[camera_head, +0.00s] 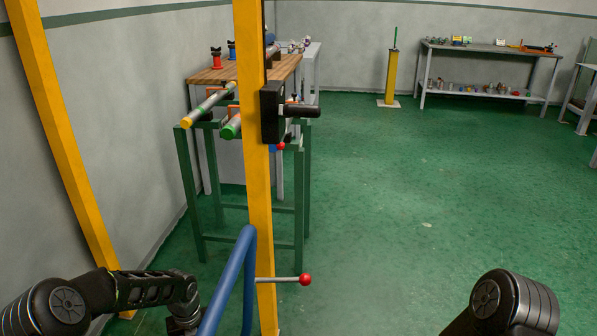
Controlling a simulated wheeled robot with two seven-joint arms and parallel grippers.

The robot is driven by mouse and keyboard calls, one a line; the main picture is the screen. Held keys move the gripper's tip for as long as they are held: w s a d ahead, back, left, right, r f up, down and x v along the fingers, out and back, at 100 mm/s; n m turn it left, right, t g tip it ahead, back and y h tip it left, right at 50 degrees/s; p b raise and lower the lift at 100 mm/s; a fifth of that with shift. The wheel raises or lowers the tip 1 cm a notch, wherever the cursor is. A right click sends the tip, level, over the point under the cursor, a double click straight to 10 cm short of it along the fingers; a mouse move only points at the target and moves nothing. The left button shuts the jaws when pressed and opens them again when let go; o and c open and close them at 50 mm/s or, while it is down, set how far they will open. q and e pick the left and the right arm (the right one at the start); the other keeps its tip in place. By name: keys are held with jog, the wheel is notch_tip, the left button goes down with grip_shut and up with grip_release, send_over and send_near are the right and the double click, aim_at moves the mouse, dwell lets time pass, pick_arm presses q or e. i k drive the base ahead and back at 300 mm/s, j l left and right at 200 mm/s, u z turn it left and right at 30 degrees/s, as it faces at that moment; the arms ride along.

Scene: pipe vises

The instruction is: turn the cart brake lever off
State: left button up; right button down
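A lever with a thin grey rod and a red ball knob (305,279) sticks out to the right, low by the front yellow post (259,200). It lies nearly level; I cannot tell which setting this is. The blue tubular handle (232,277), which looks like a cart's push handle, rises just left of it. The lever's root is hidden behind this handle or the post. My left arm comes in at the lower left and stops left of the blue handle; its gripper is out of view. Only a rounded link of my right arm shows at the lower right.
A black box with a dark handle (302,111) is on the front post. Behind stands a wooden-topped bench (212,75) with pipes on green stands. Another yellow post (62,140) is at left. A grey table (490,48) stands far back. Green floor (420,200) is clear at right.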

aim_at(305, 279)
jog(key=k+j, duration=0.15)
jog(key=k, duration=0.55)
jog(key=k+j, duration=0.15)
jog(key=k, duration=0.5)
